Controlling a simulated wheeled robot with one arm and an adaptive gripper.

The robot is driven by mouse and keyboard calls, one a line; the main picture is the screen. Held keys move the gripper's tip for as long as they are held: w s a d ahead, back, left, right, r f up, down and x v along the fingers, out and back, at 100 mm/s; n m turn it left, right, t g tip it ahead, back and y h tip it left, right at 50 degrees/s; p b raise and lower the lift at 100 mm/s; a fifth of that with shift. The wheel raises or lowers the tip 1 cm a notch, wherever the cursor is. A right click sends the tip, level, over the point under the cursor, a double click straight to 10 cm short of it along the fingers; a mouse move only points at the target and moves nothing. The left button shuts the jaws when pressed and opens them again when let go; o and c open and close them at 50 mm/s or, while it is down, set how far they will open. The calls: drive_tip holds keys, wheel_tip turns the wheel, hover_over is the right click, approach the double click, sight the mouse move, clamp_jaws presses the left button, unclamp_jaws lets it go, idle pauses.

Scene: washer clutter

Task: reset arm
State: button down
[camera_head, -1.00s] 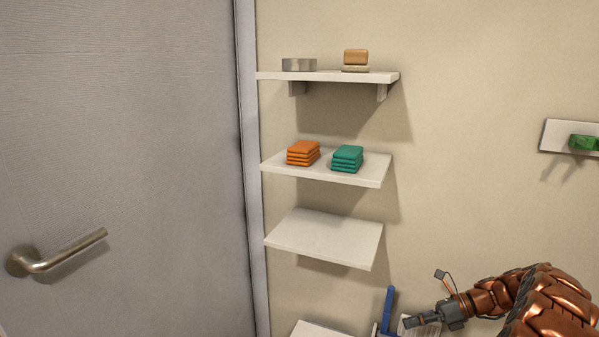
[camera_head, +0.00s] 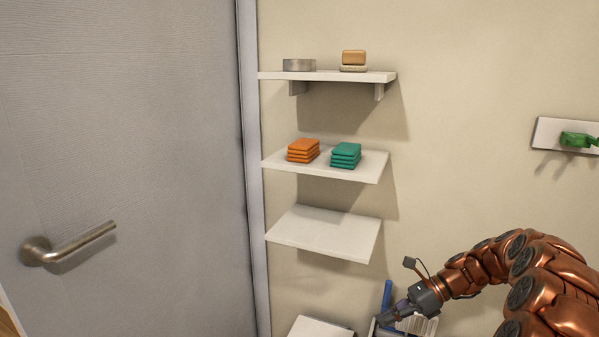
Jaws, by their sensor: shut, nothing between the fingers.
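My gripper (camera_head: 388,319) is at the lower right, at the end of my copper-coloured arm (camera_head: 530,270). It is shut with nothing in it and points left and down. In the picture it overlaps a blue-handled thing (camera_head: 387,293) and a pale striped item (camera_head: 418,324); I cannot tell whether it touches them.
Three white wall shelves hang left of my arm: the top (camera_head: 335,76) holds a tin and a soap-like block, the middle (camera_head: 335,170) orange and teal stacks, and the lowest (camera_head: 325,233) is bare. A grey door (camera_head: 120,150) stands left. A rack (camera_head: 550,134) is right.

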drive_tip(key=s+a+r+n+g+h, duration=0.1)
drive_tip(key=s+a+r+n+h, duration=0.2)
drive_tip(key=s+a+n, duration=0.35)
drive_tip(key=s+a+r+n+g+h, duration=0.2)
drive_tip(key=s+a+r+n, duration=0.15)
drive_tip(key=s, duration=0.65)
drive_tip(key=s+d+f+n+t+h, duration=0.1)
drive_tip(key=s+d+n+h, duration=0.3)
drive_tip(key=s, duration=0.6)
drive_tip(key=s+d+f+n+t+h, duration=0.1)
drive_tip(key=s+d+n+h, duration=0.2)
drive_tip(key=s+n, duration=0.55)
wheel_tip(320, 180, up, 19)
drive_tip(key=s+m+p, duration=0.1)
drive_tip(key=p, duration=1.6)
drive_tip(key=shift+d+f+t, duration=0.2)
drive_tip(key=shift+t, duration=0.2)
drive_tip(key=shift+m, duration=0.25)
